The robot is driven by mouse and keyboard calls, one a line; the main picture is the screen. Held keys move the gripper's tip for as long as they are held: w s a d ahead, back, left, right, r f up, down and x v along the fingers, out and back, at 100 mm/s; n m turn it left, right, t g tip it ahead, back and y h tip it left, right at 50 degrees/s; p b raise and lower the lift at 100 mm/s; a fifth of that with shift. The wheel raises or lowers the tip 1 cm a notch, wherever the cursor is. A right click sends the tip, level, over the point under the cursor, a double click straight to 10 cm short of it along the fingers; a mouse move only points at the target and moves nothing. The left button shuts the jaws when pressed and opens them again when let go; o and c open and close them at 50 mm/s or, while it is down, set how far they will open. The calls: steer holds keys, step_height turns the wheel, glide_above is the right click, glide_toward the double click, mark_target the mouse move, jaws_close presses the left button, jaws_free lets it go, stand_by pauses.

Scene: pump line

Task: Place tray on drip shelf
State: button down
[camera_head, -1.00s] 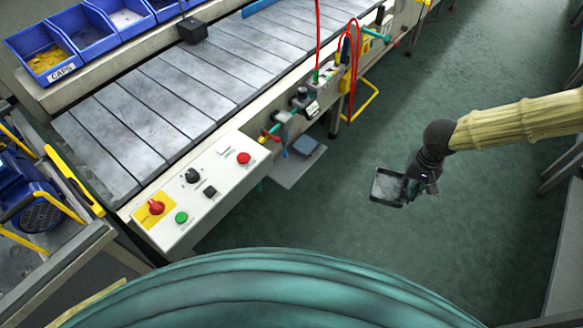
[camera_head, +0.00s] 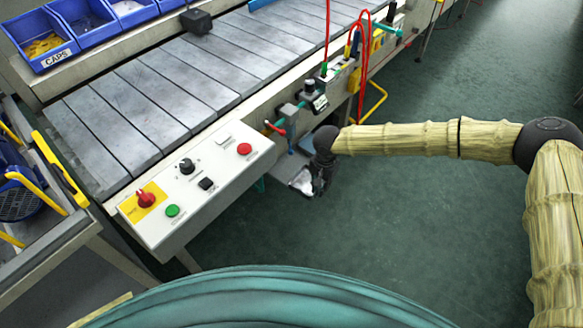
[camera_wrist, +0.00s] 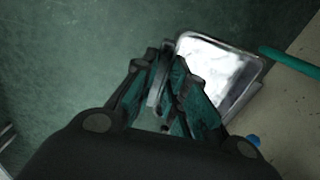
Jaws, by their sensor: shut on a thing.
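My gripper (camera_head: 322,172) is shut on the near rim of a small shallow metal tray (camera_head: 302,181), which sticks out to its left. In the wrist view the fingers (camera_wrist: 165,78) pinch one side of the tray (camera_wrist: 222,62); its inside is bright and shiny. The drip shelf (camera_head: 281,168) is a grey plate low beside the conveyor, mostly hidden behind my gripper and the tray. The tray overlaps it in the head view; I cannot tell whether they touch.
The white control panel (camera_head: 200,190) with buttons and the conveyor edge stand left of the tray. Valves (camera_head: 312,97), red hoses (camera_head: 362,60) and a yellow bracket (camera_head: 374,102) are above and behind. A teal pipe (camera_wrist: 290,61) runs near the tray. The green floor at right is clear.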

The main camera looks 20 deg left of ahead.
mark_target(309, 188)
steer(key=a, duration=0.1)
steer(key=a+f, duration=0.2)
steer(key=shift+s+m, duration=0.25)
steer(key=shift+m, duration=0.05)
steer(key=shift+w+a+f+b, duration=0.1)
steer(key=shift+a+b, duration=0.15)
steer(key=shift+b, duration=0.05)
steer(key=shift+w+a, duration=0.25)
steer(key=w+a, duration=0.2)
steer(key=w, duration=0.2)
steer(key=w+a+f, duration=0.1)
steer(key=w+a, duration=0.1)
steer(key=w, duration=0.3)
steer(key=w+a, duration=0.2)
steer(key=w, duration=0.2)
steer(key=shift+w+a+f+p, duration=0.2)
steer(key=shift+a+f+p, duration=0.05)
steer(key=shift+a+p, duration=0.15)
steer(key=shift+f+p, duration=0.3)
steer(key=shift+f, duration=1.45)
steer(key=shift+f+b, duration=0.55)
steer(key=shift+b, duration=0.3)
steer(key=c, duration=1.4)
jaws_free()
steer(key=shift+s+d+f, duration=0.1)
steer(key=shift+f, duration=0.05)
steer(key=shift+c, duration=0.2)
